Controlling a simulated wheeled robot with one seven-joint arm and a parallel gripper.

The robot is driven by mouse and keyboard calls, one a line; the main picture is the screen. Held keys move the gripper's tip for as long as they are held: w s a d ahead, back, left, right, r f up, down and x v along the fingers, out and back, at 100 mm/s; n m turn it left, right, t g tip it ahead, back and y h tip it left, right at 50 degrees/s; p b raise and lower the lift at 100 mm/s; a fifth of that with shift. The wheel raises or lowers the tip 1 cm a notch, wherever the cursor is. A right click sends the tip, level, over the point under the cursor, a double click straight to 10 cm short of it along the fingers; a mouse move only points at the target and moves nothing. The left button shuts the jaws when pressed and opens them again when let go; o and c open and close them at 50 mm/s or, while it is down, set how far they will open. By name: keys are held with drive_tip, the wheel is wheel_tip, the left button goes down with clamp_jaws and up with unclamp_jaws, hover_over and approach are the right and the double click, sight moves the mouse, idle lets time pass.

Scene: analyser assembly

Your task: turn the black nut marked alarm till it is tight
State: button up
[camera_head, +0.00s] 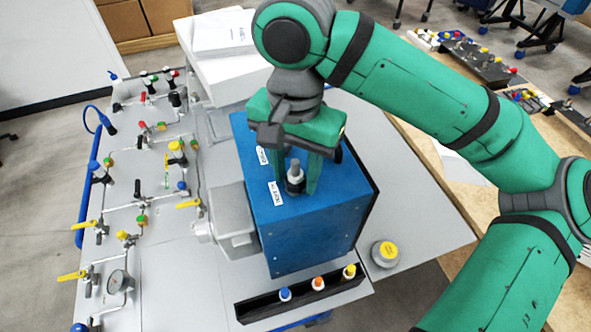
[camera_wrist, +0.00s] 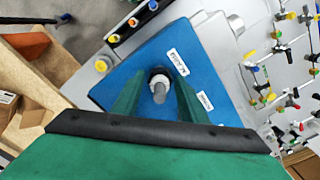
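The blue box (camera_head: 315,225) stands on the grey table and has two white labels on its top. A black nut (camera_wrist: 158,75) with a pale grey collar and a grey stem stands upright on that top, near one label (camera_wrist: 178,62); it also shows in the head view (camera_head: 295,187). The label print is too small to read surely. My gripper (camera_head: 297,180) points down over the box, its green fingers on either side of the nut. In the wrist view my gripper (camera_wrist: 160,88) looks open, with narrow gaps beside the nut. The box top behind the fingers is hidden.
The second label (camera_wrist: 204,101) lies beside my right finger. A black rack (camera_head: 300,300) with blue, orange and yellow-capped parts sits in front of the box. A grey round part with a yellow cap (camera_head: 385,253) stands to its right. A panel of valves (camera_head: 140,190) fills the left side.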

drive_tip(key=n, duration=0.4)
drive_tip(key=shift+n, duration=0.3)
drive_tip(key=n, duration=0.4)
drive_tip(key=shift+c, duration=0.6)
drive_tip(key=c, duration=0.9)
drive_tip(key=shift+o, duration=0.2)
drive_tip(key=m, duration=0.4)
drive_tip(key=shift+m, duration=0.3)
drive_tip(key=m, duration=0.4)
drive_tip(key=shift+m, duration=0.3)
drive_tip(key=o, duration=0.7)
drive_tip(key=shift+m, duration=0.5)
drive_tip(key=shift+o, duration=1.4)
